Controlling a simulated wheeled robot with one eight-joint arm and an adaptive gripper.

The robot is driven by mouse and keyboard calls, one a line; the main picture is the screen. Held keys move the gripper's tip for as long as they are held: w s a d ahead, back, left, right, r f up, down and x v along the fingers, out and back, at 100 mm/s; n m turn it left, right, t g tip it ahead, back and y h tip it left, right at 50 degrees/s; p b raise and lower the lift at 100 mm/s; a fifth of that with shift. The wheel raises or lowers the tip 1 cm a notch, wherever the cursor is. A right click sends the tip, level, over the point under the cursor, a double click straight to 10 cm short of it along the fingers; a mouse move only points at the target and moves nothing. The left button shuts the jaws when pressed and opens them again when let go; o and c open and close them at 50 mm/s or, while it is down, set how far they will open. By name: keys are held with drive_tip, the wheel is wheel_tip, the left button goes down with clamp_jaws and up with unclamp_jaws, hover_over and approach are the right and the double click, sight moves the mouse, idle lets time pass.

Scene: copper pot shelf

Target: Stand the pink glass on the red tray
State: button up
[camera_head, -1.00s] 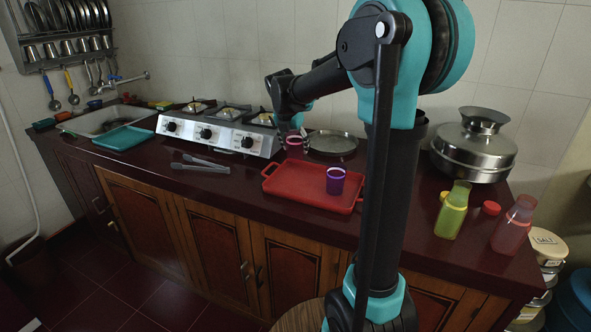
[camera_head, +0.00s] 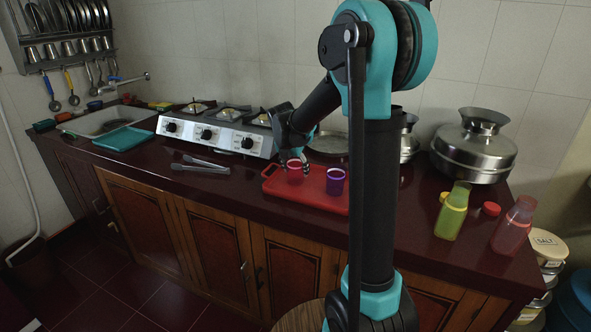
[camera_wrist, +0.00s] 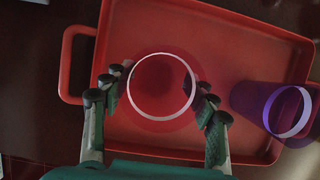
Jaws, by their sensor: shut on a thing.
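The pink glass (camera_head: 295,174) is upright over the left part of the red tray (camera_head: 310,198) in the head view. In the wrist view I look down on the pink glass (camera_wrist: 162,88), its pale rim round and inside the outline of the red tray (camera_wrist: 240,50). My gripper (camera_wrist: 160,98) is shut on it, with fingers on both its left and right sides. In the head view my gripper (camera_head: 297,160) is at the top of the glass. Its base is hard to see, so I cannot tell whether it touches the tray.
A purple glass (camera_head: 335,182) stands on the tray, to the right of the pink one. Metal tongs (camera_head: 205,164) lie left of the tray and a gas stove (camera_head: 218,136) is behind. A green bottle (camera_head: 452,212) and a pink bottle (camera_head: 513,226) stand farther right.

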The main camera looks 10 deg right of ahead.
drive_tip(key=o, duration=1.3)
drive_tip(key=shift+f, duration=0.1)
drive_tip(key=shift+c, duration=0.2)
drive_tip(key=v, duration=1.2)
